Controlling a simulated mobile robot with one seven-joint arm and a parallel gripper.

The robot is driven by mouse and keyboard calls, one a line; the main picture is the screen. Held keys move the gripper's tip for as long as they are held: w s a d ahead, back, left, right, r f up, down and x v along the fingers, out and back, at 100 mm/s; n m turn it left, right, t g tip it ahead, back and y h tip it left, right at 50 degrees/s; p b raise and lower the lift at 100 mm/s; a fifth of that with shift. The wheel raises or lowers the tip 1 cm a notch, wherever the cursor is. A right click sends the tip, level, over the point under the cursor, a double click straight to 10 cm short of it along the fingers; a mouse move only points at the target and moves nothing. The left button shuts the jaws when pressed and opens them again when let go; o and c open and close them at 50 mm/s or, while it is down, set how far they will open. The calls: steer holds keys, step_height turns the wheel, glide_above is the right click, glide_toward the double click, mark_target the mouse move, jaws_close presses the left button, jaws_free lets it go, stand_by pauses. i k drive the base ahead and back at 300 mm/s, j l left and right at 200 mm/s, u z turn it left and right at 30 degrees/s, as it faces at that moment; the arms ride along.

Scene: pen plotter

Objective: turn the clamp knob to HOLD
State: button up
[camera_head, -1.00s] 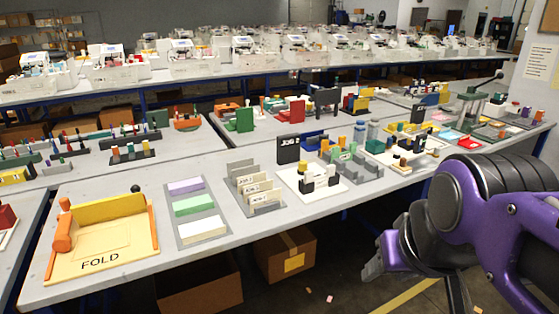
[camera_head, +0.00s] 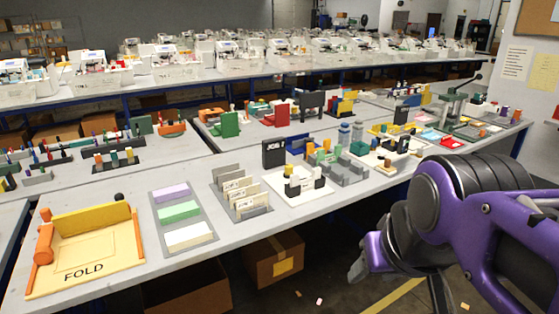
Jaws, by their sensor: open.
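I cannot make out a clamp knob or a HOLD mark in this view. No machine here is clearly a pen plotter; the devices on the bench are small. My gripper (camera_head: 359,266) hangs at the lower right, below the purple and black arm and in front of the near bench (camera_head: 240,237). It is open, its fingers are seen partly from the side, and nothing shows between them. It is apart from everything on the bench. My arm hides part of the bench's right end.
A yellow FOLD board (camera_head: 88,258) lies at the bench's left end. A grey tray with coloured pads (camera_head: 183,216), a card rack (camera_head: 240,190) and a white-based device (camera_head: 300,190) stand along the front edge. A cardboard box (camera_head: 273,262) sits below.

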mark_target(288, 169)
steer(key=u, duration=0.25)
steer(key=i+l+u, duration=0.2)
steer(key=u, duration=0.2)
steer(key=i+l+u, duration=0.2)
steer(key=u, duration=0.25)
steer(key=i+l+u, duration=0.1)
steer(key=l, duration=0.3)
steer(key=i+l+u, duration=0.1)
steer(key=l, duration=0.3)
steer(key=i+l+u, duration=0.1)
steer(key=i+l, duration=0.15)
steer(key=l, duration=0.15)
steer(key=i+l+u, duration=0.1)
steer(key=l, duration=0.3)
steer(key=k+u, duration=0.15)
steer(key=k, duration=0.25)
steer(key=i+l+z, duration=0.15)
steer(key=i+l, duration=0.25)
steer(key=i, duration=0.05)
